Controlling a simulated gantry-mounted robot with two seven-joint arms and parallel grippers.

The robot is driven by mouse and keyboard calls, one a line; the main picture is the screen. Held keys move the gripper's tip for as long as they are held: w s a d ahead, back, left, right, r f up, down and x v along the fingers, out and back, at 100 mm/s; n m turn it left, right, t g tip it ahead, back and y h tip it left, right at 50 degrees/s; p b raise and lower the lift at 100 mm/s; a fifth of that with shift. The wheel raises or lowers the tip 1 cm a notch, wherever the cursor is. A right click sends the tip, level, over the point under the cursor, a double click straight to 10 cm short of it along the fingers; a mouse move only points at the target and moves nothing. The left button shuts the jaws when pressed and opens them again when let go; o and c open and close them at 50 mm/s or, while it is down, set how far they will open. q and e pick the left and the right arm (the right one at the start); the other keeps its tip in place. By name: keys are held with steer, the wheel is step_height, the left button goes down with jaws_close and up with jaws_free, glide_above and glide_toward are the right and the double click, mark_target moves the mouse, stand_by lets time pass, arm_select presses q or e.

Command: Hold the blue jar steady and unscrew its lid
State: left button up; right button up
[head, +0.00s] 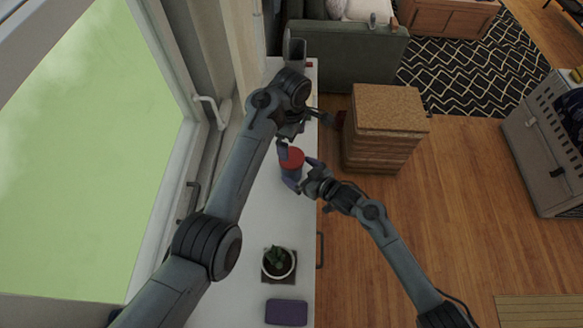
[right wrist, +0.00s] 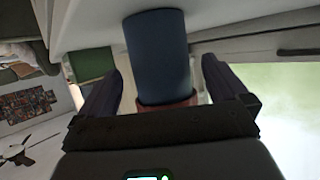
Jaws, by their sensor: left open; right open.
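The blue jar (head: 291,173) stands upright on the white countertop (head: 245,235), with a red lid (head: 291,157) on top. My right gripper (head: 302,174) is open at the jar's body, one finger on either side. In the right wrist view the blue jar (right wrist: 160,55) lies between the two spread fingers, with gaps beside it; the red lid (right wrist: 167,103) shows partly behind the gripper's edge. My left gripper (head: 299,138) is open above and just beyond the lid, one finger close to the lid's left edge. Its hand is partly hidden by its own arm.
A potted plant (head: 278,263) and a dark purple box (head: 286,312) stand on the counter nearer me. A window (head: 95,150) borders the counter on the left. A cork-topped wooden stack (head: 390,108) stands right of it, and a green sofa (head: 352,62) beyond. The wooden floor is open at lower right.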

mark_target(299, 171)
steer(key=shift+x, duration=1.95)
